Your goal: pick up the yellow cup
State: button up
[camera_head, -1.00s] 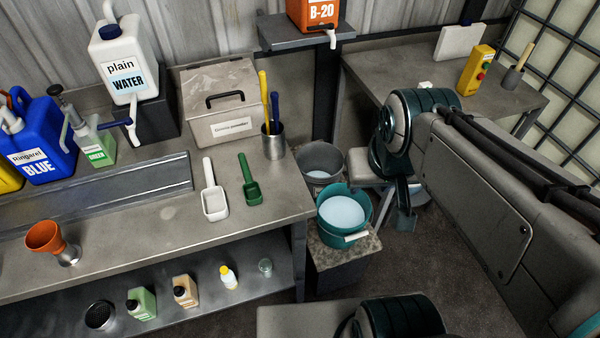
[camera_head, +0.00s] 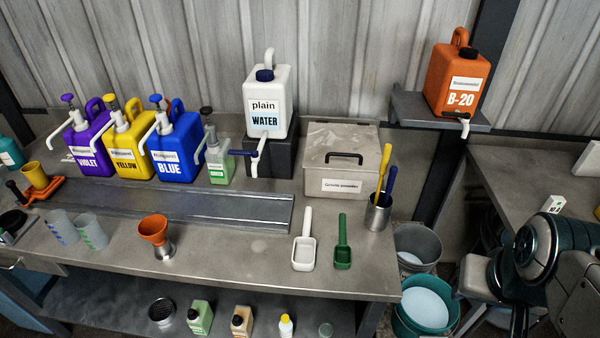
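A yellow cup (camera_head: 35,176) stands at the far left of the workbench, on or in an orange holder (camera_head: 46,190) with a dark handle. It leans slightly, and its lower part is partly hidden by the holder. My arm (camera_head: 545,250) shows only at the right edge, beyond the bench's right end and far from the cup. The fingers of my gripper are not visible.
Two clear measuring cups (camera_head: 92,231) and an orange funnel (camera_head: 153,229) stand near the bench's front left. Yellow (camera_head: 130,140) and violet (camera_head: 92,150) pump jugs stand behind. Scoops (camera_head: 303,252) lie at the right. Buckets (camera_head: 425,306) sit beyond the bench's right end.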

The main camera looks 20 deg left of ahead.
aim_at(32, 171)
jog(key=u, duration=3.35)
jog(key=k, duration=1.05)
jog(key=u, duration=0.85)
jog(key=i, duration=1.8)
jog(key=z, duration=0.3)
